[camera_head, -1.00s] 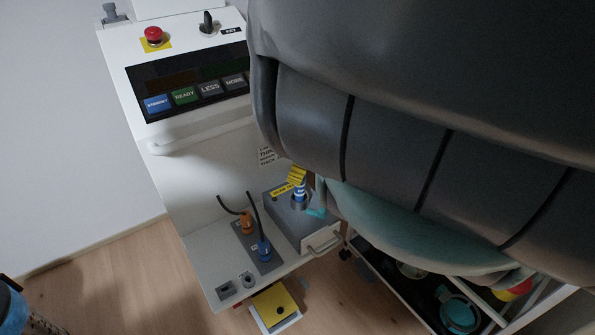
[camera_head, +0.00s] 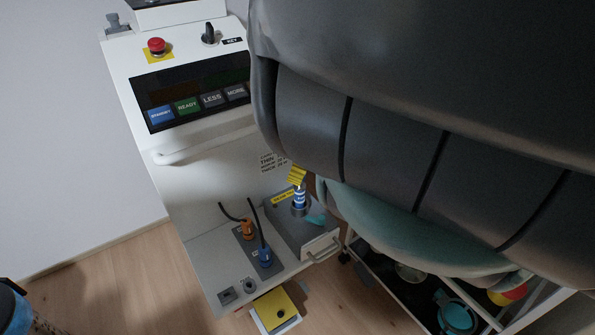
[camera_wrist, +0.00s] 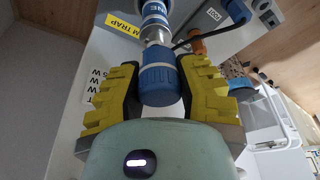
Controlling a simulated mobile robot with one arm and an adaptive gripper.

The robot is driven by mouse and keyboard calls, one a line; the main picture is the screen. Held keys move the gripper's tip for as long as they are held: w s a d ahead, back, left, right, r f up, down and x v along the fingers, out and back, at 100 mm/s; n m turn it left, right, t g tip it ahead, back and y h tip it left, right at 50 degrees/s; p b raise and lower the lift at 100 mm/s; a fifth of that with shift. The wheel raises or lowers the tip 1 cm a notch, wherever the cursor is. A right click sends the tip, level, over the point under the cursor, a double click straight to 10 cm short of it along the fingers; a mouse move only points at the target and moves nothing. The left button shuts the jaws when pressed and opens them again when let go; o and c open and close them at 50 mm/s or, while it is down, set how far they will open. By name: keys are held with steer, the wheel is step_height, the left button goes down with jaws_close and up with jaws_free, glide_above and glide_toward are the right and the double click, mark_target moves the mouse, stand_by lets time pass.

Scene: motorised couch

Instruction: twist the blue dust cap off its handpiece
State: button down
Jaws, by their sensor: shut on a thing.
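The blue dust cap (camera_wrist: 163,82) is ribbed and sits between the yellow fingers of my gripper (camera_wrist: 162,88) in the wrist view. The fingers press on its two sides. In line beyond it is the blue-and-white handpiece (camera_wrist: 155,12), with a silvery neck between them; I cannot tell whether the cap still engages it. In the head view the handpiece (camera_head: 299,197) stands upright in a grey holder, with the yellow fingertips (camera_head: 298,175) above it. The cap is hidden there, and my arm covers the rest of my gripper.
The white console carries a red stop button (camera_head: 157,47), a key switch (camera_head: 210,34) and a button panel (camera_head: 190,100). An orange plug (camera_head: 248,229) and a blue plug (camera_head: 265,256), both cabled, are left of the holder. A dark-topped trolley (camera_head: 420,290) stands at lower right.

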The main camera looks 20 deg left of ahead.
steer(key=shift+r+p, duration=0.3)
steer(key=shift+r, duration=0.1)
step_height(320, 180, up, 7)
steer(key=p, duration=0.6)
steer(key=shift+f, duration=0.1)
stand_by(0.4)
